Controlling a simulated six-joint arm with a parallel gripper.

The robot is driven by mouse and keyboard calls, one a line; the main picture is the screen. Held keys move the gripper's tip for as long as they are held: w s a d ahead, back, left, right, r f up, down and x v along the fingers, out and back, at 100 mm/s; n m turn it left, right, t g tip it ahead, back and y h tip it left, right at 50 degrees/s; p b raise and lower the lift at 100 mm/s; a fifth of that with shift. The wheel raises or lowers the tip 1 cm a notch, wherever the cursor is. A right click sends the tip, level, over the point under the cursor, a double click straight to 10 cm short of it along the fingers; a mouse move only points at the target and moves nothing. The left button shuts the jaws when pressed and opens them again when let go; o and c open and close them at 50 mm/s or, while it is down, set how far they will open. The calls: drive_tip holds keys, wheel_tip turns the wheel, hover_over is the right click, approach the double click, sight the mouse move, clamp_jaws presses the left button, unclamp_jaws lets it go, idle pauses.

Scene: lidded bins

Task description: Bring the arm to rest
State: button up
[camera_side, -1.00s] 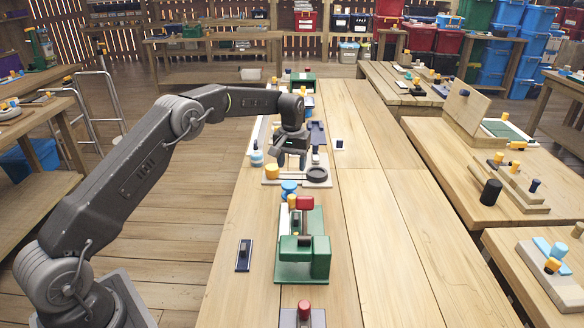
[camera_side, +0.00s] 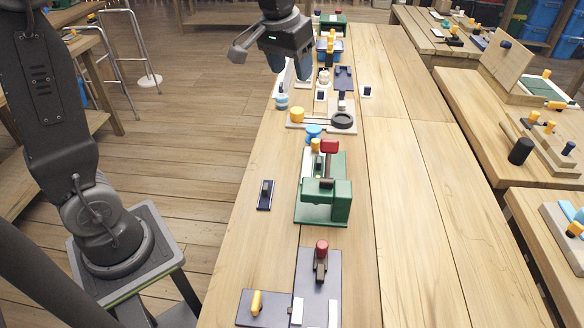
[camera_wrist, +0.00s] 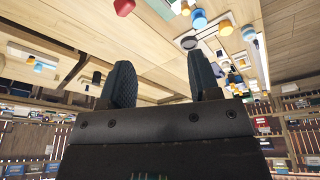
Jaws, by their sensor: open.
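My gripper (camera_side: 256,58) is in the upper middle of the side view, at the left edge of the long bench and raised above it. Its two fingers are spread apart, with nothing between them. In the wrist view both dark fingers (camera_wrist: 160,70) stand apart and empty, with the bench and room tilted behind them. My arm rises at the left of the side view, and its upper part is cut off by the frame.
The long wooden bench (camera_side: 400,220) carries a green fixture (camera_side: 338,200), a round dark ring (camera_side: 342,121), a blue-capped bottle (camera_side: 281,99), a red-knobbed plate (camera_side: 318,265) and a small dark switch plate (camera_side: 265,195). Its right side is clear. Other benches stand at the right.

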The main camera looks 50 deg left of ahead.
drive_tip(key=s+d+f+m+t, duration=0.1)
drive_tip(key=s+d, duration=0.1)
drive_tip(key=s, duration=0.8)
drive_tip(key=s+d+f+m+t, duration=0.1)
drive_tip(key=s+d+f, duration=0.1)
drive_tip(key=s, duration=0.9)
drive_tip(key=shift+d+m+t, duration=0.3)
drive_tip(key=shift+d+m, duration=0.05)
drive_tip(key=shift+m, duration=0.05)
